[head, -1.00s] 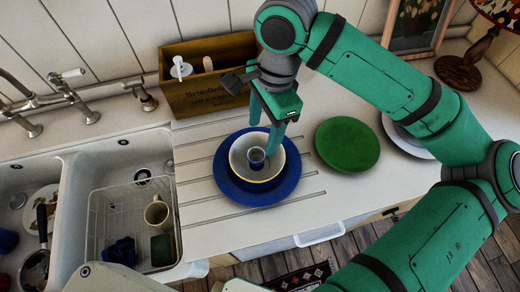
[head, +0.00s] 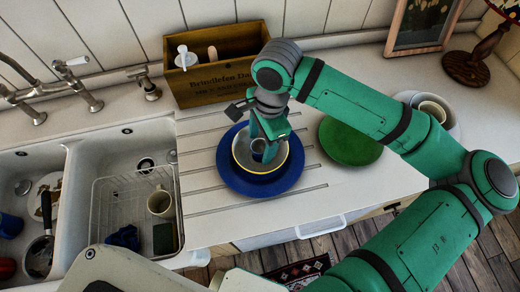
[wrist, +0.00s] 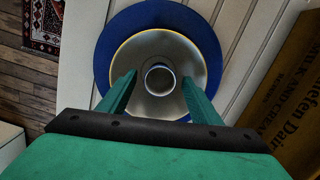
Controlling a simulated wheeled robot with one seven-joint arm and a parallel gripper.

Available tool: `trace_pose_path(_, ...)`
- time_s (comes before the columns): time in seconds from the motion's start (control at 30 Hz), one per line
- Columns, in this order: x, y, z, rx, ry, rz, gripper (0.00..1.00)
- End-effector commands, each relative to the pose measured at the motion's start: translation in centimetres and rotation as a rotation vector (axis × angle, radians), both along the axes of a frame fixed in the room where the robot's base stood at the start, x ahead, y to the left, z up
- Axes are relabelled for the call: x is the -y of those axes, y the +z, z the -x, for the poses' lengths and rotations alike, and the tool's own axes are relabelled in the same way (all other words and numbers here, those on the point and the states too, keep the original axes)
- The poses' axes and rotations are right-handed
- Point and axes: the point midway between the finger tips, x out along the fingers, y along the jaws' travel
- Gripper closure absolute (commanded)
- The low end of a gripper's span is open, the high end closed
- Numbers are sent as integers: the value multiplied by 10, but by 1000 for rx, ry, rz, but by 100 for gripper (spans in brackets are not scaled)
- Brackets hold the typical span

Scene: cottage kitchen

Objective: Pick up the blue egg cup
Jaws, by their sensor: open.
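A small cup (wrist: 159,79) stands inside a pale, yellow-rimmed bowl (wrist: 183,52). In the head view the cup (head: 258,147) looks bluish and is partly hidden by my gripper. The bowl (head: 262,175) rests on a blue plate (head: 250,190) on the ribbed drainboard. My gripper (wrist: 159,84) is open above the bowl, with one finger on each side of the cup in the wrist view. I see no clear contact with the cup. In the head view my gripper (head: 265,140) points down into the bowl.
A green plate (head: 350,143) lies right of the blue plate, with a pale plate and a cup (head: 432,108) behind it. A wooden box (head: 215,75) stands at the back. The sink's wire rack (head: 110,205) holds a mug (head: 160,202).

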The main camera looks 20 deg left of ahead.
Motion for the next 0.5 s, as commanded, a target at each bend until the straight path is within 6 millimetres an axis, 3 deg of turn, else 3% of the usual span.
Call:
trace_pose_path(0.2, -1, -1, 0, 0, 3, 0, 42)
trace_pose_path(0.4, -1, -1, 0, 0, 3, 0, 86)
trace_pose_path(0.5, -1, -1, 0, 0, 3, 0, 86)
